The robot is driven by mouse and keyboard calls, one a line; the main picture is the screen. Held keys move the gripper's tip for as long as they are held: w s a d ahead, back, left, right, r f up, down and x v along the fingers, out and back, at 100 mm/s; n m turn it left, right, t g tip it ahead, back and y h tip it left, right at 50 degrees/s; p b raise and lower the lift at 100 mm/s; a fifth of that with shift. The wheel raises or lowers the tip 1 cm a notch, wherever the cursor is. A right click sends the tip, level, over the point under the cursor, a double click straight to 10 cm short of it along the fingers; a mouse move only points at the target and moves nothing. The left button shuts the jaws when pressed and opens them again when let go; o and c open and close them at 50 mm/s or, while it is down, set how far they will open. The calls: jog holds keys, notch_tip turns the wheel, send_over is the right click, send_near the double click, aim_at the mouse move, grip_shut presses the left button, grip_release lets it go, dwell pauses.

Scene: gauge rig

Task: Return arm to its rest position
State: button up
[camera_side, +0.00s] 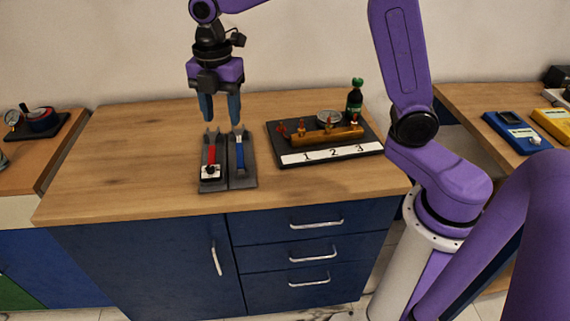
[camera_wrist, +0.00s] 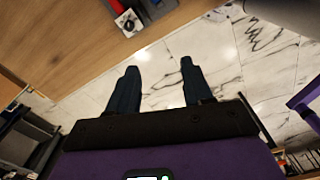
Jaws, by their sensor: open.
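My gripper (camera_side: 222,122) hangs pointing down over the wooden worktop, above the two dark holders, with its fingers apart and nothing between them. In the wrist view my gripper (camera_wrist: 158,66) shows two separate dark fingers with the marble floor beyond. The left holder (camera_side: 203,184) carries a red-handled item (camera_side: 212,154) and a small white block with a black knob (camera_side: 210,171). The right holder (camera_side: 243,183) carries a blue-handled item (camera_side: 240,155). The white block also shows at the top of the wrist view (camera_wrist: 129,20).
A black board (camera_side: 364,133) marked 1, 2, 3 bears a brass manifold (camera_side: 327,138) and a round gauge (camera_side: 329,117). A dark bottle (camera_side: 355,101) stands behind it. The worktop's left part (camera_side: 130,150) is clear. Side benches hold a gauge (camera_side: 12,118) and a blue meter (camera_side: 517,131).

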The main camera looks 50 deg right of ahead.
jog(key=s+d+f+m, duration=0.1)
jog(key=s+d+m, duration=0.2)
jog(key=s, duration=0.6)
jog(key=s+d+f+m, duration=0.1)
jog(key=s+d+m, duration=0.2)
jog(key=s, duration=0.7)
jog(key=s+d+f+m, duration=0.2)
jog(key=s+d+m, duration=0.1)
jog(key=s, duration=0.6)
jog(key=shift+s+m, duration=0.2)
jog(key=shift+m, duration=0.5)
